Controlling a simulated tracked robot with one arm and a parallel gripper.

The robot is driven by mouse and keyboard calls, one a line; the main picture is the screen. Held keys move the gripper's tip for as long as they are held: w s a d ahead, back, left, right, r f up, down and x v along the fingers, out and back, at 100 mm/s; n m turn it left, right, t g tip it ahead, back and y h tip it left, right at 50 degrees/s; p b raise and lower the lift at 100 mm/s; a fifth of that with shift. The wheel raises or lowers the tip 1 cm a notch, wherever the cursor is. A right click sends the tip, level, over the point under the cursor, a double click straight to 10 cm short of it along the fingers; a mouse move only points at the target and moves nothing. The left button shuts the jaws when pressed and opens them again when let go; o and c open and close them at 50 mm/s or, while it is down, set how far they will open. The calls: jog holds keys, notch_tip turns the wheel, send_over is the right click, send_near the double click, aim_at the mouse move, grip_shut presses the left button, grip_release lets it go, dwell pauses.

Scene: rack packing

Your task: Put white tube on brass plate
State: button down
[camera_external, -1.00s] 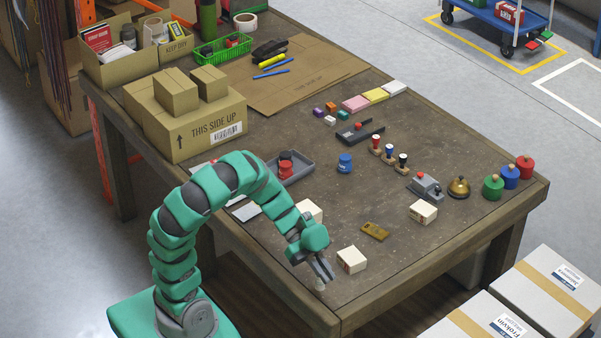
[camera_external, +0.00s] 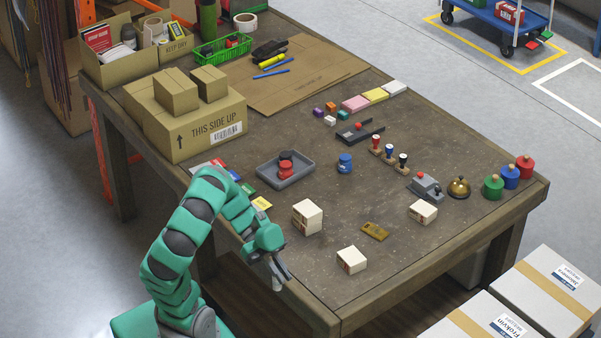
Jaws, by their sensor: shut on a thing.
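My gripper (camera_external: 283,277) is shut on a small whitish tube (camera_external: 277,285), mostly hidden between the fingers. It hangs at the table's near left edge, pointing down. The brass plate (camera_external: 376,231) lies flat on the table, to the right of and farther back than my gripper. The plate's upper face has a small dark mark or hole. My gripper and the tube are well apart from it.
White boxes stand around the plate: one to the left (camera_external: 307,219), one in front (camera_external: 351,261) and one to the right (camera_external: 423,212). A grey tray (camera_external: 264,172) holds red and dark items. A blue pot (camera_external: 345,163) and upright stamps (camera_external: 389,152) stand farther back.

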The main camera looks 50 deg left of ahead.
jog(key=shift+s+a+r, duration=0.1)
jog(key=shift+s+a, duration=0.3)
jog(key=shift+s, duration=0.3)
